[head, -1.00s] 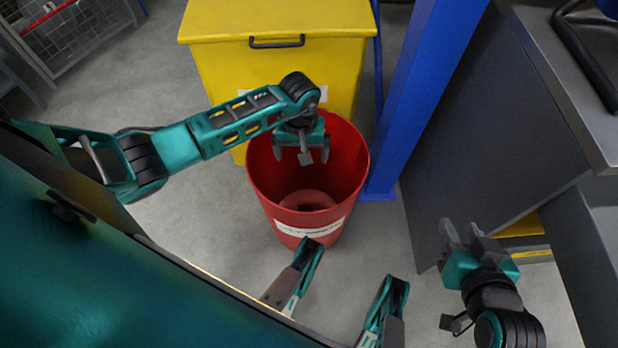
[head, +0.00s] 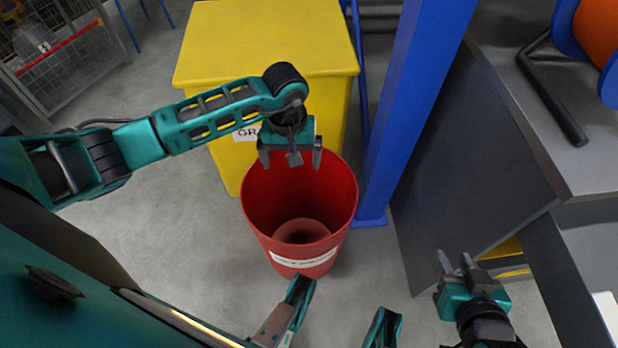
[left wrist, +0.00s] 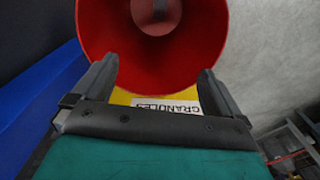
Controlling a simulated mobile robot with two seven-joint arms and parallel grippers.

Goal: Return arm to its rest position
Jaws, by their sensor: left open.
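My left arm reaches in from the left in the head view. Its gripper (head: 290,158) is open and empty, fingers pointing down over the back rim of a red bucket (head: 300,240). In the left wrist view the open fingers (left wrist: 155,85) show with the red bucket (left wrist: 95,30) beyond them and nothing between them. My right gripper (head: 457,268) is at the lower right of the head view, its two fingers apart with nothing between them. It is beside the grey cabinet, apart from the bucket.
A yellow bin (head: 265,40) with a label stands behind the bucket. A blue post (head: 405,120) rises to its right. A grey bench (head: 590,150) with an orange reel (head: 597,35) is at the right. A wire cage (head: 60,60) is at the far left. Grey floor (head: 170,240) is clear left of the bucket.

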